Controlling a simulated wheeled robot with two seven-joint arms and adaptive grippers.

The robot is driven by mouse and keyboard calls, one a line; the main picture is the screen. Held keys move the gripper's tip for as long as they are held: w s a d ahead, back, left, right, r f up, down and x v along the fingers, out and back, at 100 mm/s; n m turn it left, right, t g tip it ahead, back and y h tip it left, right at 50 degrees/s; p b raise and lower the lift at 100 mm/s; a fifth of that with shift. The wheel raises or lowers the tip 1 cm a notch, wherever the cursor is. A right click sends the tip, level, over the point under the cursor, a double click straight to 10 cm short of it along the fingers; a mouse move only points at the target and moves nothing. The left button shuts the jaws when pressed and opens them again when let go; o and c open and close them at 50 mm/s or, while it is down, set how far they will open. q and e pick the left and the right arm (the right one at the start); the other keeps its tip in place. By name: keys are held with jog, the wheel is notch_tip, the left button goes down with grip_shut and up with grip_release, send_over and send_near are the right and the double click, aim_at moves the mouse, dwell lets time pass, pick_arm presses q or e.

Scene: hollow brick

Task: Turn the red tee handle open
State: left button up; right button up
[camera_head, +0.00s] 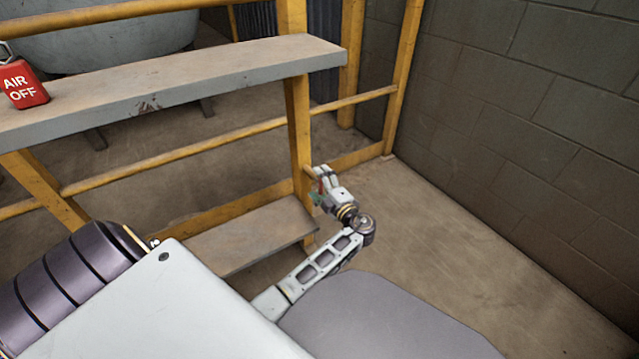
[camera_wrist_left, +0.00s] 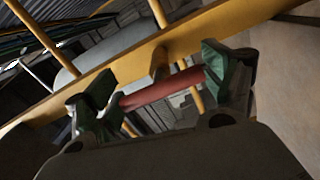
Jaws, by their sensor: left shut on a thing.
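The red tee handle (camera_wrist_left: 162,90) is a short red bar that lies slightly slanted across the left wrist view. A short stem (camera_wrist_left: 159,64) joins its middle to the yellow post (camera_wrist_left: 120,73) behind it. My left gripper (camera_head: 317,185) is at the front yellow post in the head view, low down near the end of the step. Its green-padded fingers are at the two ends of the bar, shut on it lengthwise. In the head view the handle is mostly hidden by the fingers, with only a little red showing. My right gripper is not in view.
A grey shelf board (camera_head: 170,82) crosses the upper left, with a red "AIR OFF" tag (camera_head: 24,84) on it. A lower step (camera_head: 250,236) lies left of my gripper. A block wall (camera_head: 530,130) stands at right. The floor (camera_head: 440,235) between is clear.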

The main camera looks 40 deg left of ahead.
pick_arm(q)
jog(key=shift+s+f, duration=0.1)
jog(key=shift+f, duration=0.1)
jog(key=o, duration=0.7)
jog(key=shift+a, duration=0.1)
jog(key=shift+r, duration=0.1)
jog(key=shift+m, duration=0.5)
